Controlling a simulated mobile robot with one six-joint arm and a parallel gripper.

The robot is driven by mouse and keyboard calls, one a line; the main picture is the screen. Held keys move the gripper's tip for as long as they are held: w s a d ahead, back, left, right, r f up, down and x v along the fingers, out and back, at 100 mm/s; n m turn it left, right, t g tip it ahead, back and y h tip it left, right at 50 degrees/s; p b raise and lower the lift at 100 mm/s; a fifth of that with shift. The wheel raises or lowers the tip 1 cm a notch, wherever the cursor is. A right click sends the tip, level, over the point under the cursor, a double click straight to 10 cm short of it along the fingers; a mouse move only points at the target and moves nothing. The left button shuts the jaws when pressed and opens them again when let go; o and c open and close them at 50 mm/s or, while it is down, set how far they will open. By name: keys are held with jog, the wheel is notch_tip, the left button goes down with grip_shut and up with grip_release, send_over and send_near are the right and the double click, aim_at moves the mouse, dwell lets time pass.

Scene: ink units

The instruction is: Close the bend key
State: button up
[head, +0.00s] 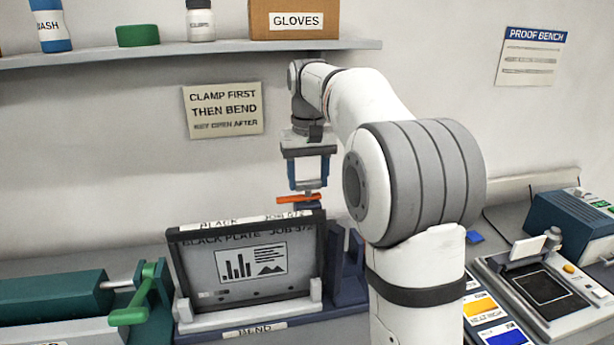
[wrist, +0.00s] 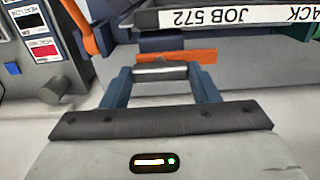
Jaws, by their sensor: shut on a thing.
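The bend key appears to be the orange bar (head: 297,198) above the back right of the bend fixture (head: 190,324). The bar also shows in the wrist view (wrist: 200,57), lying crosswise just beyond my fingertips. My gripper (head: 307,185) points down over it. In the wrist view my gripper (wrist: 160,78) has its two blue fingers on either end of a grey cylinder (wrist: 160,71) beside the orange bar. The cylinder looks like the key's grip; its joint to the bar is not clear. A black-framed plate (head: 240,275) marked JOB 572 stands tilted in the fixture.
A green lever (head: 146,295) and green unit (head: 50,308) stand left of the fixture. A second orange part (wrist: 80,25) shows at upper left in the wrist view. A proof bench device (head: 540,285) stands right of my arm. A shelf (head: 190,50) runs above.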

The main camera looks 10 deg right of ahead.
jog(key=shift+a, duration=0.1)
jog(key=shift+c, duration=1.1)
jog(key=n+p, duration=0.1)
jog(key=n, duration=0.1)
jog(key=n+p, duration=0.1)
jog(key=shift+r+n, duration=0.2)
jog(key=shift+n, duration=0.2)
jog(key=n+p, duration=0.2)
jog(key=n, duration=0.3)
jog(key=n+p, duration=0.1)
jog(key=n, duration=0.4)
jog(key=shift+f+n+p, duration=0.1)
jog(key=shift+n+p, duration=0.55)
jog(key=shift+n, duration=1.45)
